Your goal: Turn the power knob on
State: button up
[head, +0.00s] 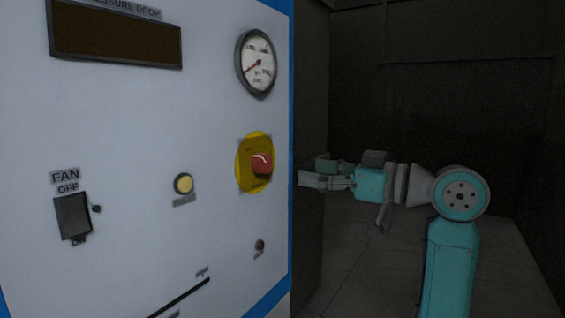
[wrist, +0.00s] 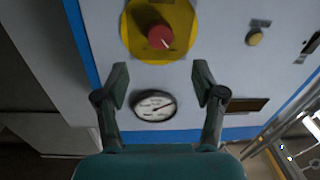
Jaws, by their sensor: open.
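A red knob (head: 262,163) with a white mark sits on a yellow round plate (head: 243,178) on the white panel. Its label is too blurred to read, so I cannot be sure it is the power knob. In the wrist view the red knob (wrist: 160,37) is at the upper middle, beyond my fingertips. My gripper (wrist: 160,80) is open and empty, its two fingers apart, with the knob ahead of the gap. In the head view my gripper (head: 312,173) is just right of the panel's blue edge, about level with the knob, not visibly touching it.
A round gauge (head: 257,63) is above the knob; it shows between my fingers in the wrist view (wrist: 155,106). A yellow button (head: 183,184), a black fan switch (head: 73,216), a small red button (head: 260,245) and a dark display (head: 117,34) are also on the panel.

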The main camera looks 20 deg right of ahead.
aim_at(267, 163)
jog(key=x, duration=1)
jog(key=shift+w+a+r, duration=0.15)
jog(key=shift+a+r, duration=0.05)
jog(key=shift+r, duration=0.1)
jog(key=c, duration=1.1)
